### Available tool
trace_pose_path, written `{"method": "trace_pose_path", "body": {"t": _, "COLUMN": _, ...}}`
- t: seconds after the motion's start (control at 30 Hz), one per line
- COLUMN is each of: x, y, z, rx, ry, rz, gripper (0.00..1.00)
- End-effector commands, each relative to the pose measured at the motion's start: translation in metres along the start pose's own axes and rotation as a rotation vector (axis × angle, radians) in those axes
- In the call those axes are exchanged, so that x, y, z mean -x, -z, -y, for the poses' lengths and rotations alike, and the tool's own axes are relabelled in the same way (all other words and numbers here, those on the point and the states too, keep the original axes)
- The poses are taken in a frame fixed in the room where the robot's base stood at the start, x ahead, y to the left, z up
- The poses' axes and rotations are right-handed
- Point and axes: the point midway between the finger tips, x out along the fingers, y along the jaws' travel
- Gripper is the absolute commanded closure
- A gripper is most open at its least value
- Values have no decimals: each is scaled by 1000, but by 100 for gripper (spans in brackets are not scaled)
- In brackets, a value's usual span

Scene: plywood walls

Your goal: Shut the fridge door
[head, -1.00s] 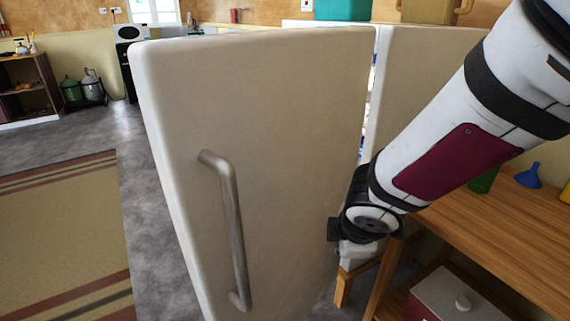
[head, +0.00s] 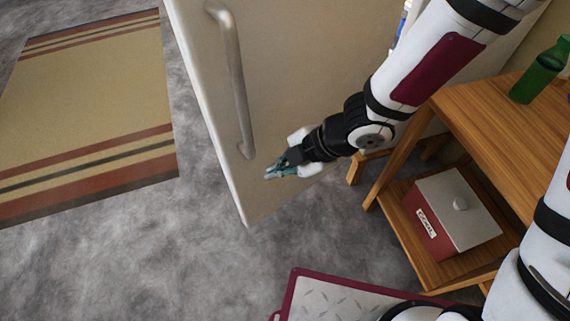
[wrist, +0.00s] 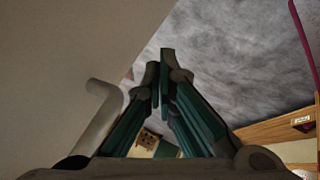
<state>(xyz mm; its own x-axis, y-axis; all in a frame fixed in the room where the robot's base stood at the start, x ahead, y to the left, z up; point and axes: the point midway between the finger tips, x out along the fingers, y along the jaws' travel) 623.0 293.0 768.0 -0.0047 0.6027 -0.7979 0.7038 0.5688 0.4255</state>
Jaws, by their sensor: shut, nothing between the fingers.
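The fridge door (head: 290,75) is a cream panel standing open, swung out from the fridge. Its grey bar handle (head: 235,85) runs up the panel near the left edge. My gripper (head: 270,176) is shut and empty in front of the lower part of the door, just right of and below the handle's lower end. In the wrist view the shut fingers (wrist: 163,75) point past the door edge, with the door (wrist: 65,55) on the left and the handle (wrist: 100,120) beside the left finger. I cannot tell whether the fingers touch the door.
A wooden shelf table (head: 480,115) stands at right, with a green bottle (head: 540,72) on top and a red and white box (head: 455,212) on its lower shelf. A striped rug (head: 95,95) lies left. Grey floor (head: 170,240) is clear left of the door.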

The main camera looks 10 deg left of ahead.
Motion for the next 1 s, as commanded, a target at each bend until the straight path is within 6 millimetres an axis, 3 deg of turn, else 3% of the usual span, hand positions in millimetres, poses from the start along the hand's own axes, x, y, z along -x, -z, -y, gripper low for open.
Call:
{"method": "trace_pose_path", "body": {"t": 0.37, "x": -62, "y": -2, "z": 2, "rx": 1, "ry": 2, "rz": 1, "gripper": 100}}
{"method": "trace_pose_path", "body": {"t": 0.6, "x": -72, "y": 0, "z": -28, "rx": -1, "ry": 0, "rz": 1, "gripper": 100}}
{"method": "trace_pose_path", "body": {"t": 1.0, "x": -76, "y": -1, "z": -35, "rx": -2, "ry": 0, "rz": 2, "gripper": 100}}
